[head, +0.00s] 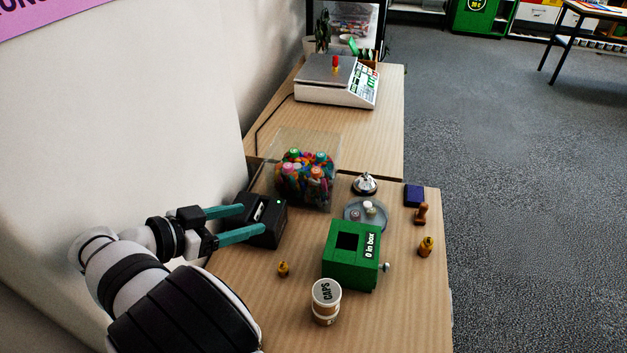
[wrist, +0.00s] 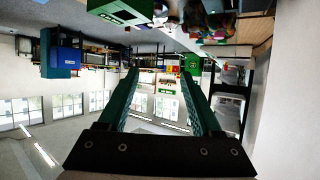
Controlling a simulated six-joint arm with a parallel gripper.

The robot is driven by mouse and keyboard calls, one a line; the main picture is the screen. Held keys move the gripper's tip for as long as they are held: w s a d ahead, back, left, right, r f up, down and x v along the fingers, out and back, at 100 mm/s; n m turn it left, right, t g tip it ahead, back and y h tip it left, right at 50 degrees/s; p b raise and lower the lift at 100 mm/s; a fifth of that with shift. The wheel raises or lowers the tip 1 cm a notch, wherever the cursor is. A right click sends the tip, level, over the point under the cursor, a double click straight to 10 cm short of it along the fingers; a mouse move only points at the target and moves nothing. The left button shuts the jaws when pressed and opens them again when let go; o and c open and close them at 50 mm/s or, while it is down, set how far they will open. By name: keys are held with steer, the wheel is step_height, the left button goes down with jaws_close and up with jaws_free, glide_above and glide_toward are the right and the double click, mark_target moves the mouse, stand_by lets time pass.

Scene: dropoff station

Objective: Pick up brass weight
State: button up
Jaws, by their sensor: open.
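Two small brass-coloured weights stand on the wooden table in the head view. The smaller brass weight (head: 283,269) is left of the green box, and the larger brass weight (head: 425,247) is near the table's right edge. My gripper (head: 253,219) is open, its teal fingers pointing right, in front of or over a black device. It is behind and left of the smaller weight and apart from both. In the wrist view my gripper (wrist: 160,72) is open with nothing held, and I cannot make out a brass weight there.
The green box (head: 350,267) stands mid-table, with a CAPS tub (head: 326,302) before it. Behind are the black device (head: 268,216), a grey dish (head: 353,222), a bell (head: 364,184), a stamp (head: 421,214) and a clear marker bin (head: 306,190). A scale (head: 340,92) stands farther back.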

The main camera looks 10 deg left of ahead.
glide_toward(279, 268)
steer(key=x, duration=0.3)
steer(key=shift+w+d+r, duration=0.1)
steer(key=shift+w+r, duration=0.05)
steer(key=shift+w, duration=0.1)
steer(key=x, duration=0.7)
steer(key=shift+w+d+f, duration=0.15)
steer(key=shift+d+f, duration=0.1)
steer(key=shift+f, duration=0.05)
jaws_close()
